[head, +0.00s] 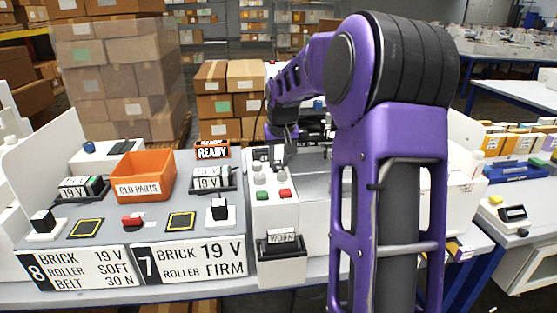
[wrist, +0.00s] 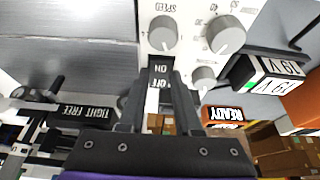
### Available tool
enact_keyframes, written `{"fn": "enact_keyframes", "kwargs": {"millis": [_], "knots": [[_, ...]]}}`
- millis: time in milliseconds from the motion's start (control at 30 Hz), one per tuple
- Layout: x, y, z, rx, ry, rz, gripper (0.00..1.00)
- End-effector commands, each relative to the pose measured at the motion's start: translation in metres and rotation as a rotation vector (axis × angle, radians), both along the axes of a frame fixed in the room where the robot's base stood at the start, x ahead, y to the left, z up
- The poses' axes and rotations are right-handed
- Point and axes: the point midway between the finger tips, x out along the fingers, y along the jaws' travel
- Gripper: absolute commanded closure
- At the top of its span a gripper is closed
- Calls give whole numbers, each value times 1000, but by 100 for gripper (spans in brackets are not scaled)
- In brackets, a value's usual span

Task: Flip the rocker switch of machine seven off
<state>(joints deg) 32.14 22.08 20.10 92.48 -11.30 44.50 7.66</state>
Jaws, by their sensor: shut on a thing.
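The black rocker switch (wrist: 158,70), marked ON and OFF, sits at the edge of the white control panel (wrist: 188,12) in the wrist view, where it appears upside down. My gripper (wrist: 160,88) has its two dark fingers on either side of the switch and is shut on it. The fingers hide its sides, and I cannot tell which way the rocker is tipped. In the head view my gripper (head: 277,155) reaches down at the back of the white panel (head: 262,212), and the arm hides the switch. A sign reading 7 (head: 190,262) stands left of the panel.
Grey knobs (wrist: 229,35) stand close to my fingers. A lit READY sign (head: 212,150) and a 19 V block (head: 207,178) are left of the panel. An orange bin (head: 141,177) is farther left. A TIGHT FREE label (wrist: 85,112) lies beside the gripper.

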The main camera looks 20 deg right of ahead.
Motion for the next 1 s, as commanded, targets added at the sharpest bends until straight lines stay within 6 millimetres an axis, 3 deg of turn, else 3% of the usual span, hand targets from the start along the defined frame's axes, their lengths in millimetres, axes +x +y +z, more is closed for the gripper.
{"fn": "enact_keyframes", "kwargs": {"millis": [400,1000], "knots": [[4,-1,9,37,121,1,100],[10,-3,3,92,316,0,100]]}}
